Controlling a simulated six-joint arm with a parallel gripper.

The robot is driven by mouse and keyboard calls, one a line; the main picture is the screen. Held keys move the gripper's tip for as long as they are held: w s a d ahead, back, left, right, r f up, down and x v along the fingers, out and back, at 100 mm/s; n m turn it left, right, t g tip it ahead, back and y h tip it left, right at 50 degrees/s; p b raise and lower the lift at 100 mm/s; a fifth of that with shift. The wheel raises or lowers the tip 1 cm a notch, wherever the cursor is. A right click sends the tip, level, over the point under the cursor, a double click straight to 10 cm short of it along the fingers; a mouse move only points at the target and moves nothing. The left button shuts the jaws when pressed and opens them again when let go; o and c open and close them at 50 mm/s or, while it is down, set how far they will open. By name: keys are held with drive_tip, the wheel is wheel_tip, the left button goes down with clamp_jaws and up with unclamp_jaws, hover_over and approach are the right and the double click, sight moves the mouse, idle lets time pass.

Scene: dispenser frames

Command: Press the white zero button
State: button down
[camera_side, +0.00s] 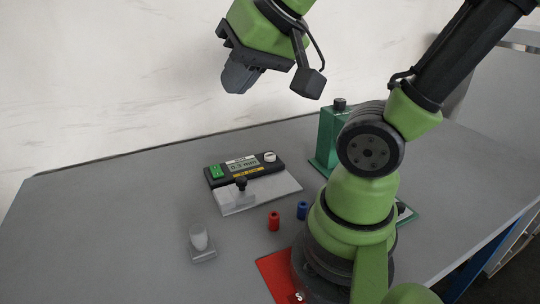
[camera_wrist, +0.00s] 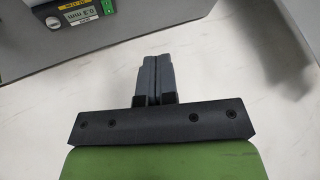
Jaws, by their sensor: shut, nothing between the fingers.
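The white zero button (camera_side: 270,157) is a small round knob at the right end of a black device (camera_side: 218,180) on the table. In the wrist view it shows at the upper left (camera_wrist: 46,22). The device has a green button (camera_side: 216,172) at its left end and a small display (camera_side: 243,165) between the two. My gripper (camera_side: 235,84) is shut and empty, high above the table near the wall, well above the device. Its closed fingers also show in the wrist view (camera_wrist: 154,62), apart from the device.
A clear plate (camera_side: 273,191) with a black knob (camera_side: 241,183) lies in front of the device. Red (camera_side: 274,222) and blue (camera_side: 303,211) pieces stand nearby. A whitish cup-like object (camera_side: 199,238) is at the front, and a green stand (camera_side: 326,140) at the back right. The left table is clear.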

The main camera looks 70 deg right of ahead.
drive_tip(key=w+d+f+m+h, duration=0.3)
drive_tip(key=w+d+m, duration=0.15)
drive_tip(key=d, duration=0.45)
drive_tip(key=m+h, duration=0.3)
drive_tip(key=m, duration=0.3)
hover_over(272, 155)
wheel_tip(272, 155, down, 14)
drive_tip(key=shift+r, duration=0.2)
drive_tip(key=shift+f, duration=4.4)
drive_tip(key=shift+f, duration=0.1)
drive_tip(key=shift+f, duration=0.3)
